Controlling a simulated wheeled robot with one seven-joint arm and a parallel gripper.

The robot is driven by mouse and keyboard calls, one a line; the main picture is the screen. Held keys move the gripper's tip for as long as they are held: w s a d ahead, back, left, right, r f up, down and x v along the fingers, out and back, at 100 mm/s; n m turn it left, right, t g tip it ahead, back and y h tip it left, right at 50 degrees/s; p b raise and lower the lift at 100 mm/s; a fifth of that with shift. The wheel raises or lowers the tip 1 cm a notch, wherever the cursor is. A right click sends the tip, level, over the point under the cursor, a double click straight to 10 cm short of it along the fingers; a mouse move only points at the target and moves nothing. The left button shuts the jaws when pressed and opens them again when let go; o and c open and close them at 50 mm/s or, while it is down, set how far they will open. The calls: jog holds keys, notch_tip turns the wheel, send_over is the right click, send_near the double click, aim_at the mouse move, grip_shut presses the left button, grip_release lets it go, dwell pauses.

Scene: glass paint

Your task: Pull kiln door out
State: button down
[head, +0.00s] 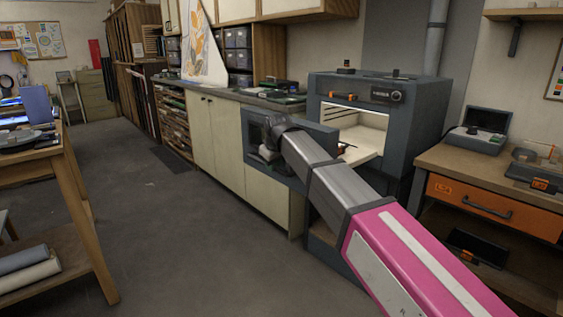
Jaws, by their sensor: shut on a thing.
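The kiln (400,125) is a dark grey box on a stand at the right. Its mouth is open and shows a pale lit interior. The kiln door (318,134) is a dark grey upright panel standing out in front of the mouth, clear of the kiln body. A pale shelf (367,146) runs from the mouth towards it. My gripper (267,153) is at the left, front part of the door panel, shut on what seems to be the door's handle. My wrist and the dark panel hide the grip itself.
Cream cupboards (215,138) and a counter run behind the door. An orange-drawered bench (490,207) stands right of the kiln. A wooden table (75,185) stands at the left. The grey floor (185,240) between is clear.

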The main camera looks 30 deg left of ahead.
jog(key=shift+s, duration=0.45)
jog(key=c, duration=1.1)
grip_release()
jog(key=shift+o, duration=0.2)
jog(key=shift+a, duration=0.1)
jog(key=v, duration=1)
jog(key=shift+r, duration=0.35)
jog(key=shift+s+d, duration=0.1)
jog(key=shift+d, duration=0.15)
